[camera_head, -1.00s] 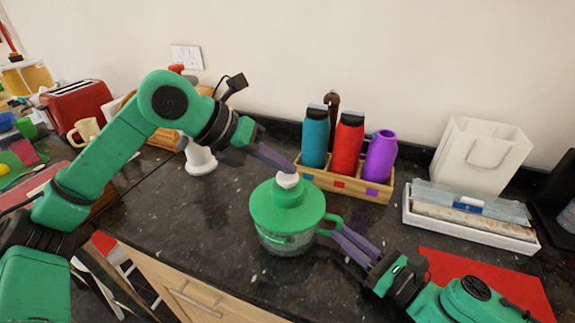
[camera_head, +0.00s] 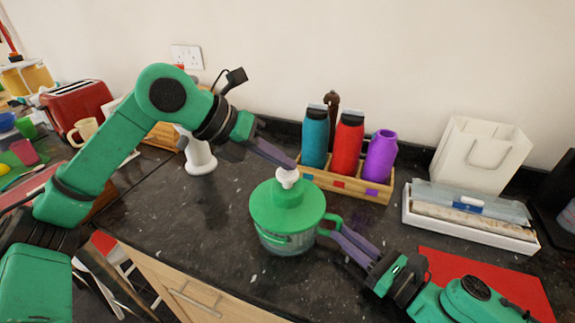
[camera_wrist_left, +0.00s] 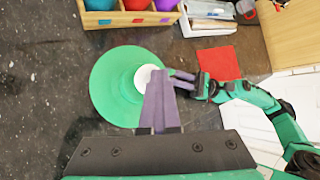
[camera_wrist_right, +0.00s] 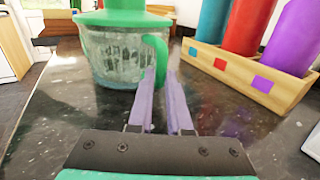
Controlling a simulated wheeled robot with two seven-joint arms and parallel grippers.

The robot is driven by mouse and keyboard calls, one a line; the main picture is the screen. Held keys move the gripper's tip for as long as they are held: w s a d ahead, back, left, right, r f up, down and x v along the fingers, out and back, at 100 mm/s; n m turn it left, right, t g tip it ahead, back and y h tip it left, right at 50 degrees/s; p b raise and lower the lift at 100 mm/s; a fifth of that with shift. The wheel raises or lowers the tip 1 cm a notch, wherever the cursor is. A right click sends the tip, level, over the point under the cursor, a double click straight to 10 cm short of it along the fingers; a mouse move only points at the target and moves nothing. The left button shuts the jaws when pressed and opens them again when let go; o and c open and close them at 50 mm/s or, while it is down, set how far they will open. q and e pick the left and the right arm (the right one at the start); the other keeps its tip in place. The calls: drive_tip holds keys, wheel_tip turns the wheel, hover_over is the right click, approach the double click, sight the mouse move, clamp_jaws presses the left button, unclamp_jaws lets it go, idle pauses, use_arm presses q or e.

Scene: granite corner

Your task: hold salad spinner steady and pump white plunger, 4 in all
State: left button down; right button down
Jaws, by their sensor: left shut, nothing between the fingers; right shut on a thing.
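The salad spinner has a green lid (camera_head: 283,212) and a clear bowl (camera_head: 287,243), and stands upright on the dark counter. My right gripper (camera_head: 335,232) is shut on the spinner's green handle (camera_head: 333,219). The handle also shows in the right wrist view (camera_wrist_right: 157,60).
A wooden box (camera_head: 345,186) with teal, red and purple bottles stands behind the spinner. A white tray (camera_head: 470,230) and a white bag (camera_head: 482,155) are to the right, a red mat (camera_head: 480,280) at front right.

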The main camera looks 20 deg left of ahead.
use_arm(q)
drive_tip(key=shift+r, duration=1.15)
drive_tip(key=shift+r, duration=2.55)
wheel_tip(320, 180, up, 4)
drive_tip(key=shift+f, duration=0.1)
hover_over(282, 173)
drive_tip(key=shift+f, duration=4.45)
